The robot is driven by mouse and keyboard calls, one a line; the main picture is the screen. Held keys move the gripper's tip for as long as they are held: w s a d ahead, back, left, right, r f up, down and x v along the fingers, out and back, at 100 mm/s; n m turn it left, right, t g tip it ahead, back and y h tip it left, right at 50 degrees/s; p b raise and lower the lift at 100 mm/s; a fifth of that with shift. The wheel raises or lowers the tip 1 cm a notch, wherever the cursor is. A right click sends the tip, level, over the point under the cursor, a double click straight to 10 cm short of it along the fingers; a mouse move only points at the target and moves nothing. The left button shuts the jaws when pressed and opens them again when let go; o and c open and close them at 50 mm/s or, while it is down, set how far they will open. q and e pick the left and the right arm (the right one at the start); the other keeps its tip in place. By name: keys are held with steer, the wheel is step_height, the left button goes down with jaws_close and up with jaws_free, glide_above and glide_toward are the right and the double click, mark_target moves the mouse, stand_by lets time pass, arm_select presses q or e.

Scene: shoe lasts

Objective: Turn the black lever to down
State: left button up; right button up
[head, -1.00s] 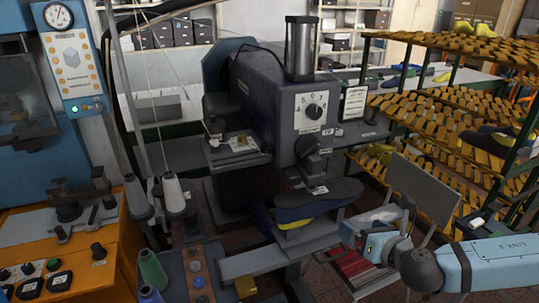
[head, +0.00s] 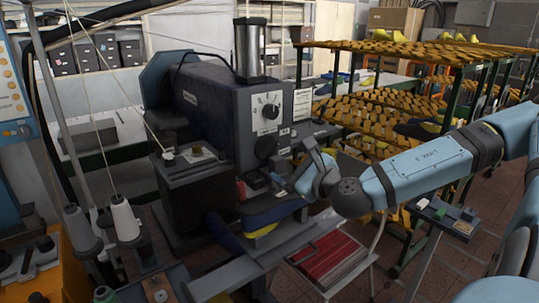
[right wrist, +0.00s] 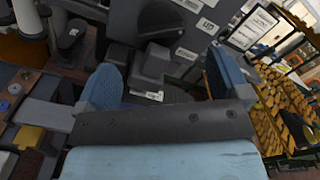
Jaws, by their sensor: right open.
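The black lever (head: 266,147) is a dark rounded handle on the front of the grey machine, below the white dial. It also shows at the top of the right wrist view (right wrist: 160,20), with small white labels to its right. My right gripper (head: 292,176) is just in front of the machine, below and right of the lever. In the right wrist view its blue fingers (right wrist: 162,78) are wide apart. A dark grey block shows between them, and nothing is gripped. The lever's exact angle is hard to tell. My left gripper is out of view.
A dark blue and yellow shoe piece (head: 272,214) sits on the machine's support under the gripper. A red-topped stand (head: 329,256) is below it. Racks of yellow-brown lasts (head: 375,125) stand to the right. Thread cones (head: 124,218) stand at the left.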

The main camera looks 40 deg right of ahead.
mark_target(271, 150)
steer(key=w, duration=0.2)
steer(key=w+p, duration=0.1)
steer(key=w, duration=0.1)
steer(key=w+d, duration=0.1)
steer(key=w, duration=0.1)
steer(key=shift+w+r, duration=0.15)
steer(key=shift+w, duration=0.15)
steer(key=shift+w+p, duration=0.4)
steer(key=shift+w, duration=0.5)
steer(key=shift+c, duration=0.2)
steer(key=c, duration=0.9)
